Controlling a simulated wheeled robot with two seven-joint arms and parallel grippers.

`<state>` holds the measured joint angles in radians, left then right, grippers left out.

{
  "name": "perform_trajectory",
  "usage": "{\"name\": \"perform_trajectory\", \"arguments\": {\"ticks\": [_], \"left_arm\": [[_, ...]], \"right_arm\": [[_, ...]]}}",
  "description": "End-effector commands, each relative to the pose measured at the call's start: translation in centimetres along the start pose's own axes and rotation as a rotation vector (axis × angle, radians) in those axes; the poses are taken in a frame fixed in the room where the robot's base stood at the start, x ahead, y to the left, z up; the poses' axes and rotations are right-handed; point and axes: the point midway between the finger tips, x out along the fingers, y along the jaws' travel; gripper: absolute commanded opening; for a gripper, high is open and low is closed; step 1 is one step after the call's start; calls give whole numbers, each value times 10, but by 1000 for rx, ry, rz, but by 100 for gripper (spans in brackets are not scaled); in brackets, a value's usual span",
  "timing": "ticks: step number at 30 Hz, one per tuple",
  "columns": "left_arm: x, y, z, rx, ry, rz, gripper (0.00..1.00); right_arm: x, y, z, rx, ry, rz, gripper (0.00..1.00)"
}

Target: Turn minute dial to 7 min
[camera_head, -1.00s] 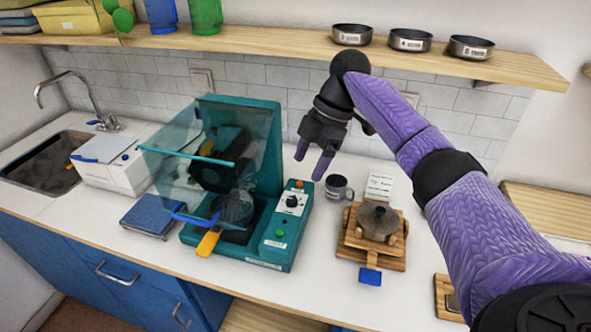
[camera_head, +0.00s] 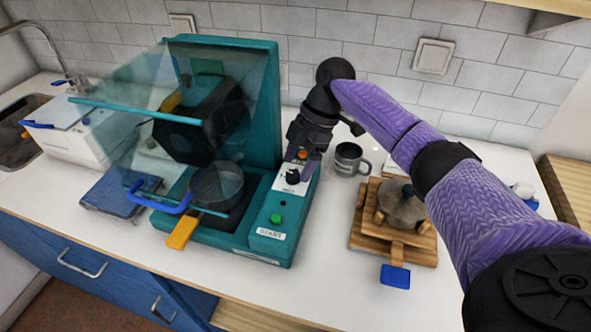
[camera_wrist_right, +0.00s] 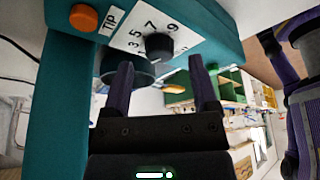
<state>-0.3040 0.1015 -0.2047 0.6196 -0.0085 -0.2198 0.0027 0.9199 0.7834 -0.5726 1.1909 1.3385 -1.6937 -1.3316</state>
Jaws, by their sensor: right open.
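The minute dial is a black knob (camera_head: 292,177) on a white scale plate on the teal machine (camera_head: 270,110). In the right wrist view the knob (camera_wrist_right: 159,46) shows with the numbers 3, 5, 7 and 9 around it. Its pointer setting cannot be made out. My right gripper (camera_head: 298,170) is at the control panel, pointing down over the dial. In the right wrist view its two purple fingers (camera_wrist_right: 160,78) are apart, with the knob beyond the gap between their tips. I see no clear contact. My left gripper is not in view.
Next to the dial are an orange button (camera_wrist_right: 84,18) and a green start button (camera_head: 276,218). The machine's clear hood (camera_head: 130,100) is raised at left. A grey mug (camera_head: 347,160) and a wooden stand (camera_head: 420,250) are at right.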

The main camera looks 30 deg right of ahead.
Motion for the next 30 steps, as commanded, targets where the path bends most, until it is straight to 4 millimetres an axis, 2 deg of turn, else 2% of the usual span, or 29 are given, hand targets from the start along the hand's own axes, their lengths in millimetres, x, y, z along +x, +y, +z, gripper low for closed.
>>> {"name": "perform_trajectory", "arguments": {"ticks": [1,4,12,23,30], "left_arm": [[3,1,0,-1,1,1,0],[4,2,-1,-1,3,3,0],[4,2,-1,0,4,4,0],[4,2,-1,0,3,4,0],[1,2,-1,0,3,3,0]], "right_arm": [[9,0,0,0,0,-1,76],[18,0,0,0,0,-1,76],[20,0,0,0,-1,1,76],[19,0,0,0,-1,1,0],[18,0,0,9,-1,4,0]]}}
